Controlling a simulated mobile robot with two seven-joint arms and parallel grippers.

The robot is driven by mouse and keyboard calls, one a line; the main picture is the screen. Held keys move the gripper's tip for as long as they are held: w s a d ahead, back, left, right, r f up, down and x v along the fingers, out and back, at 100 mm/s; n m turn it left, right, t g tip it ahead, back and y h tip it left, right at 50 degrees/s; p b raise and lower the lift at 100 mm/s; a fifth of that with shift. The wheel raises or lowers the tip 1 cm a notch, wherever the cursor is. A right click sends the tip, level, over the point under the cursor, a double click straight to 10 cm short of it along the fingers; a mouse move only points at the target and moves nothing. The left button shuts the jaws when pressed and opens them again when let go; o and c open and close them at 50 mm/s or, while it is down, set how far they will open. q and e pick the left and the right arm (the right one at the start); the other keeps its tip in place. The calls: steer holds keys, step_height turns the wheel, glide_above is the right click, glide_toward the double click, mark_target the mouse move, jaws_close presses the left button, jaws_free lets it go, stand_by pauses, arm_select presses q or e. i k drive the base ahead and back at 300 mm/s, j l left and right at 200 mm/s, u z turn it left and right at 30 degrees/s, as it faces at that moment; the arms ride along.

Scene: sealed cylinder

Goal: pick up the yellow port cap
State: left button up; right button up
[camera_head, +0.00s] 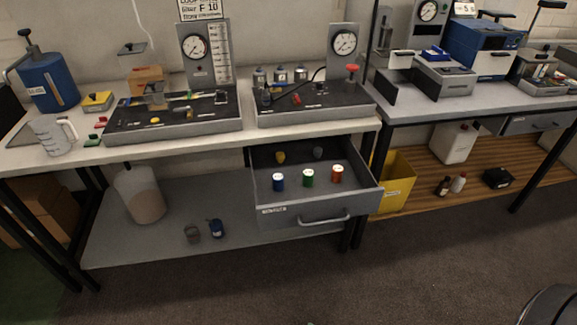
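A small yellow cap-like piece (280,157) lies toward the back left of the open grey drawer (318,217). A grey piece (318,152) of similar size lies to its right. Blue (278,182), green (308,178) and orange (336,174) containers with white tops stand in front of them in the drawer. Another small yellow piece (155,121) lies on the left black-topped tray on the bench. I cannot tell from this distance which yellow piece is the port cap. Neither of my grippers is in view.
The drawer sticks out below the left bench (205,147). A yellow bin (393,185) stands right of the drawer. The floor (400,270) in front is mostly clear.

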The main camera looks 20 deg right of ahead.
mark_target(280, 156)
steer(key=i+l+z, duration=0.1)
steer(key=l, duration=0.3)
steer(key=i+l+z, duration=0.1)
steer(key=i+l, duration=0.15)
steer(key=l, duration=0.15)
steer(key=i+l+z, duration=0.15)
steer(key=l, duration=0.25)
steer(key=i+l+z, duration=0.1)
steer(key=i+l, duration=0.2)
steer(key=l, duration=0.1)
